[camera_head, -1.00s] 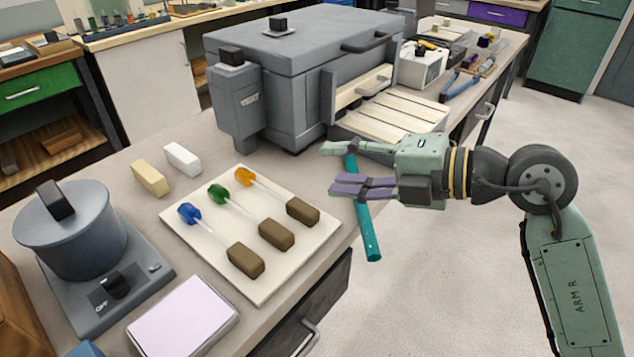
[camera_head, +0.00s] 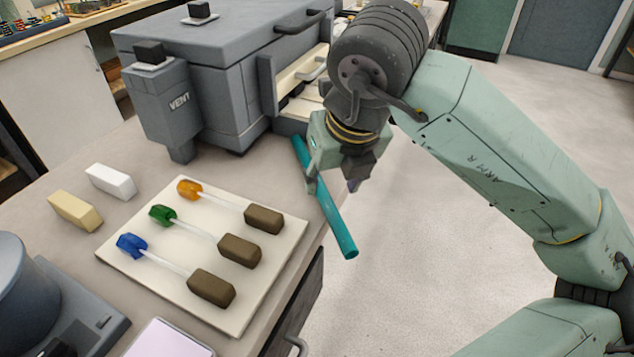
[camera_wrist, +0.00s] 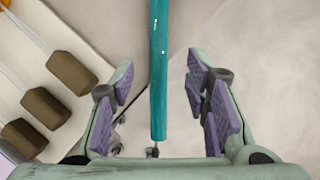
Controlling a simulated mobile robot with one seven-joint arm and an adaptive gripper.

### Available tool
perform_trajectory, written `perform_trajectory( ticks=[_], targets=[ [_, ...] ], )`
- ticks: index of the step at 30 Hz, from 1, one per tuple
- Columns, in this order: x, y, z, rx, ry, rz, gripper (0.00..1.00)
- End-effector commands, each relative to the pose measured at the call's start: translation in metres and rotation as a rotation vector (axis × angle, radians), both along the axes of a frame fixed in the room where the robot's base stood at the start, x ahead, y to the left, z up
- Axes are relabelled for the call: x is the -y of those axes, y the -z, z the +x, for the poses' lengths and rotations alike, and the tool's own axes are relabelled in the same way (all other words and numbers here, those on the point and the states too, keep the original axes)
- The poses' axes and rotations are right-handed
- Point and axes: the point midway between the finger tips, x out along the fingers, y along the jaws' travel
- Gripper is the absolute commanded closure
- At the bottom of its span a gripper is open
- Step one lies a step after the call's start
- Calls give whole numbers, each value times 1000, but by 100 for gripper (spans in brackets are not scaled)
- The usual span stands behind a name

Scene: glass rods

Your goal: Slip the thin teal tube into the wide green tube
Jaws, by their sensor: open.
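The teal tube (camera_head: 336,222) lies by the table edge in front of the grey furnace-like box, slanting in the head view. Its near end sticks out past the edge over the floor. My gripper (camera_head: 332,187) points down over its middle. In the wrist view the tube (camera_wrist: 158,75) runs between the spread purple-padded fingers of my gripper (camera_wrist: 160,72), with visible gaps on both sides. Its near end shows close to the palm; its far end is cut off. I cannot make out a wide green tube in these views.
A pale board (camera_head: 120,262) holds glass rods with blue, green and orange heads and brown handles (camera_head: 240,250). The grey box (camera_head: 225,70) marked VENT stands behind. Yellow (camera_head: 76,210) and white (camera_head: 111,181) blocks lie left. Floor is open to the right.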

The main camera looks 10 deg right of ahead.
Motion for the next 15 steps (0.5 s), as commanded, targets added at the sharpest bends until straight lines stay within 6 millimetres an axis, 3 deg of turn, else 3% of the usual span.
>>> perform_trajectory(
  ticks=[10,15],
  targets=[
    [-4,40,12,-3,-1,4,57],
    [-4,51,16,0,0,3,57]
  ],
)
